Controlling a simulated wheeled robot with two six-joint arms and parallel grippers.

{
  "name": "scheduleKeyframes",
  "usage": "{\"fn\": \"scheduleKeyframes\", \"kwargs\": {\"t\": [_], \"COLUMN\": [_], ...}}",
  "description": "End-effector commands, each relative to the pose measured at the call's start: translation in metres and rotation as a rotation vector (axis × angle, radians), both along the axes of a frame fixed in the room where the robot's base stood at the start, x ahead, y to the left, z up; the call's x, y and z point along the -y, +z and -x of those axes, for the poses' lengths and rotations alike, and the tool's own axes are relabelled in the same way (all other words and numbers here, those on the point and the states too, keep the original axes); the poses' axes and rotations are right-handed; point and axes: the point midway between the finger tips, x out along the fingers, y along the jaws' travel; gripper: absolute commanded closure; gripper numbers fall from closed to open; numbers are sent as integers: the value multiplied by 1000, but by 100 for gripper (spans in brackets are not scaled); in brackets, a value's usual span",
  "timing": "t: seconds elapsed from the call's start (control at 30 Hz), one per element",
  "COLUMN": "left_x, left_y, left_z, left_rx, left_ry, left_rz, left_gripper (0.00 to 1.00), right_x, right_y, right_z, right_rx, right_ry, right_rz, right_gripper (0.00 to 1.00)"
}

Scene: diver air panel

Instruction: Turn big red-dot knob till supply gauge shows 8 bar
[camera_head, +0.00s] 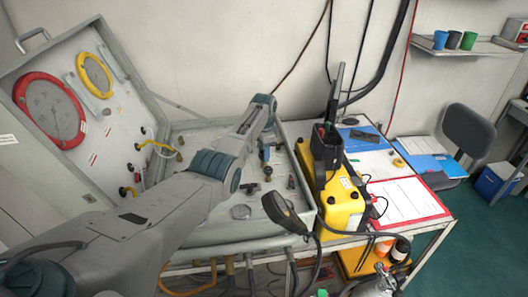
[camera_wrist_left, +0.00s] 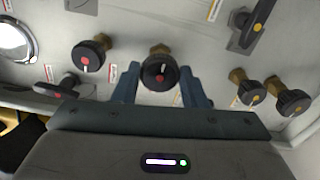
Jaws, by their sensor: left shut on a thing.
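My left gripper (camera_head: 268,148) reaches down over the panel in the open case. In the left wrist view its two blue fingers (camera_wrist_left: 159,74) are shut on the sides of a black knob (camera_wrist_left: 155,66) with a brass stem, a white line and a red dot. A similar black red-dot knob (camera_wrist_left: 90,54) stands to its left, apart from the fingers. In the case lid are a red-rimmed gauge (camera_head: 48,110) and a yellow-rimmed gauge (camera_head: 95,75); I cannot read their needles or tell which is the supply gauge. My right gripper is not in view.
Two brass-stemmed black knobs (camera_wrist_left: 270,95) and a yellow-marked lever (camera_wrist_left: 256,24) stand right of the gripped knob. A red-dot lever (camera_wrist_left: 56,91) is at lower left. A yellow case (camera_head: 345,205) stands right of the panel, beside a red-edged sheet (camera_head: 405,200).

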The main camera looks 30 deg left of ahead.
Motion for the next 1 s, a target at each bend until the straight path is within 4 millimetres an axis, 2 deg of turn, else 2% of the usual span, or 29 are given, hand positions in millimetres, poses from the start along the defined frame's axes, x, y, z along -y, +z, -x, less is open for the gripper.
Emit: {"fn": "scheduleKeyframes", "kwargs": {"t": [0.33,0.37,0.47,0.8,1.0], "left_x": [0,0,0,0,0], "left_y": [2,2,2,3,27], "left_z": [-1,-1,-1,-1,-1], "left_rx": [4,4,4,3,6], "left_ry": [-2,-2,-1,-1,-1], "left_rz": [0,0,-1,0,-1], "left_gripper": [84,58,40,40,40], "right_x": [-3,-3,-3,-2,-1], "right_y": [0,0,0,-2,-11], "right_z": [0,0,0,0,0], "right_rx": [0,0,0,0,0], "right_ry": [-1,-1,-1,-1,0], "right_rz": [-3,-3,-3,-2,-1], "right_gripper": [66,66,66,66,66]}}
